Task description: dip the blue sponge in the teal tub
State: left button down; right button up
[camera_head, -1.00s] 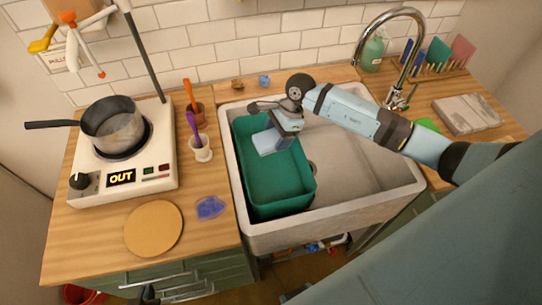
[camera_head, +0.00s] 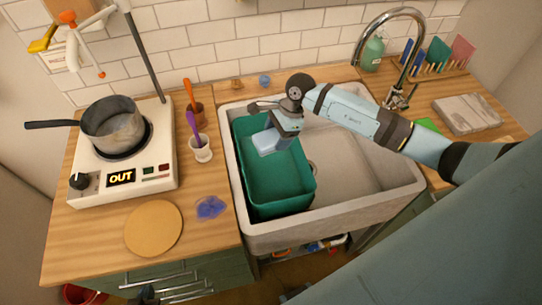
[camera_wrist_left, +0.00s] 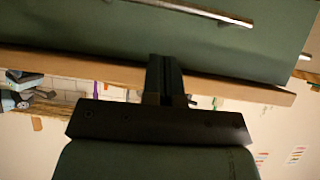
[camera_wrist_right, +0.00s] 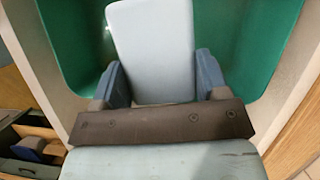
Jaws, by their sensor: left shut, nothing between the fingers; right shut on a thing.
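The blue sponge (camera_head: 269,143) is a pale blue block. My right gripper (camera_head: 277,129) is shut on it and holds it inside the back part of the teal tub (camera_head: 270,188). In the right wrist view the sponge (camera_wrist_right: 152,40) sticks out between the two fingers, with the green tub (camera_wrist_right: 240,50) around it. I cannot tell whether the sponge touches the tub's bottom. The tub stands in the left part of the sink. My left gripper (camera_wrist_left: 168,80) is shut and empty, low in front of the counter's green cabinet front.
The pale stone sink (camera_head: 360,170) has bare room right of the tub, with a curved tap (camera_head: 402,60) behind. Left on the counter are a hot plate (camera_head: 150,175) with a pot (camera_head: 112,122), a white cup (camera_head: 201,152), a blue-violet patch (camera_head: 210,207) and a round board (camera_head: 154,229).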

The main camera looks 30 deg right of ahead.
aim_at(272, 137)
dwell(0.5)
jog(key=shift+r+p, duration=0.85)
jog(key=shift+r, duration=1.15)
